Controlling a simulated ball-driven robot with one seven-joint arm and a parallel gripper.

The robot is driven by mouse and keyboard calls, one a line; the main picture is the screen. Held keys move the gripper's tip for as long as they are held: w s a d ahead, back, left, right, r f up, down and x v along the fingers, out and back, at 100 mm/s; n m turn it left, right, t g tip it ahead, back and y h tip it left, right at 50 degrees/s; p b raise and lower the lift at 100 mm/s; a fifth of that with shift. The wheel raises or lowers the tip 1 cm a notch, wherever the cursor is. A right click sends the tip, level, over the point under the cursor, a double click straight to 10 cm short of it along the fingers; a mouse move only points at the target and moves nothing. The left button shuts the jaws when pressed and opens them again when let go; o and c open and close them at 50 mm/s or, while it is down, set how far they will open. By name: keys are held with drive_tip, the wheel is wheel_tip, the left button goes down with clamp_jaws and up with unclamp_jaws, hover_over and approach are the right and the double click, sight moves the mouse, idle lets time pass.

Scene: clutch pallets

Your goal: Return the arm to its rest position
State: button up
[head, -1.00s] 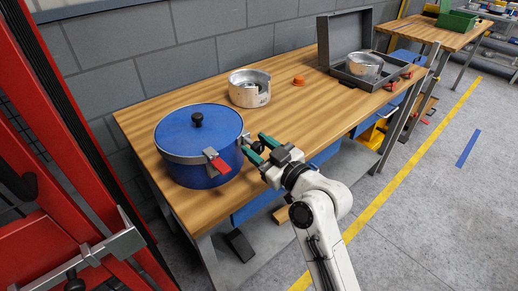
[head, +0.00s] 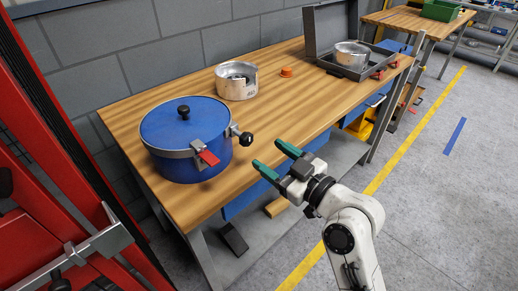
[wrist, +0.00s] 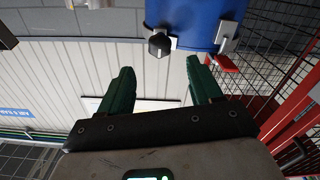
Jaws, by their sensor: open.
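My gripper (head: 276,158) is open and empty, with green fingertips, off the front edge of the wooden workbench (head: 185,205). My white arm reaches up to it from the lower right in the head view. The gripper is apart from the blue lidded drum (head: 170,128), which stands on the bench to its left. The drum has a black side knob (head: 246,139) and a red lever (head: 208,158). In the wrist view the two green fingers (wrist: 162,88) are spread with nothing between them. Beyond them show the blue drum (wrist: 190,15) and its black knob (wrist: 159,44).
On the bench stand a silver metal housing (head: 237,90), an orange part (head: 286,72) and an open grey case (head: 347,69) holding another metal part (head: 352,54). A red frame (head: 60,200) stands at left. The floor right of my arm, beyond the yellow line (head: 400,160), is clear.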

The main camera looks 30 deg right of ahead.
drive_tip(key=shift+v, duration=1.1)
drive_tip(key=s+f+m+g+h+p, duration=0.2)
drive_tip(key=s+f+g, duration=0.7)
drive_tip(key=f, duration=0.5)
drive_tip(key=s+d+f+m+g+h+p, duration=0.1)
drive_tip(key=s+d+f+m+g+h, duration=0.1)
drive_tip(key=s, duration=0.7)
drive_tip(key=s+d+f+m+g+h+p, duration=0.1)
drive_tip(key=s+d+f+m+g, duration=0.1)
drive_tip(key=s+f+g, duration=0.3)
drive_tip(key=s, duration=0.4)
drive_tip(key=shift+s+d+m+h, duration=0.15)
drive_tip(key=shift+s+m+h, duration=0.2)
drive_tip(key=shift+m+h, duration=0.05)
drive_tip(key=shift+f, duration=0.1)
drive_tip(key=shift+c, duration=0.5)
